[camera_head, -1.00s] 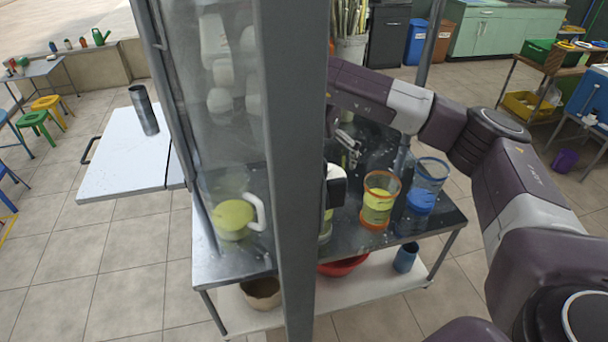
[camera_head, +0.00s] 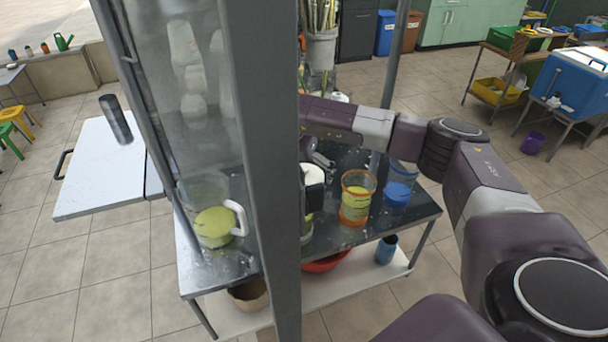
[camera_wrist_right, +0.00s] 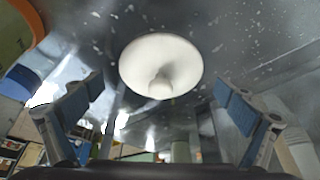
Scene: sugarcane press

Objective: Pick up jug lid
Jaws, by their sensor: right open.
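The jug lid (camera_wrist_right: 161,62) is a white round disc with a small knob, seen in the right wrist view above the dark, speckled metal tabletop. My right gripper (camera_wrist_right: 160,95) is open, with one finger on each side of the picture and the lid beyond and between them, apart from both. In the head view my right arm reaches in behind the grey post, and the gripper (camera_head: 321,159) is partly hidden over the table. I cannot make out the lid for certain there. A clear jug with a white handle (camera_head: 240,217) and yellow-green juice stands left of the post. My left gripper is not in view.
The grey upright post (camera_head: 268,170) blocks part of the table. An orange-rimmed cup of yellow juice (camera_head: 356,198) and a blue-rimmed cup (camera_head: 400,184) stand on the right. A red bowl (camera_head: 326,262) is on the lower shelf. A white side panel (camera_head: 100,175) extends left.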

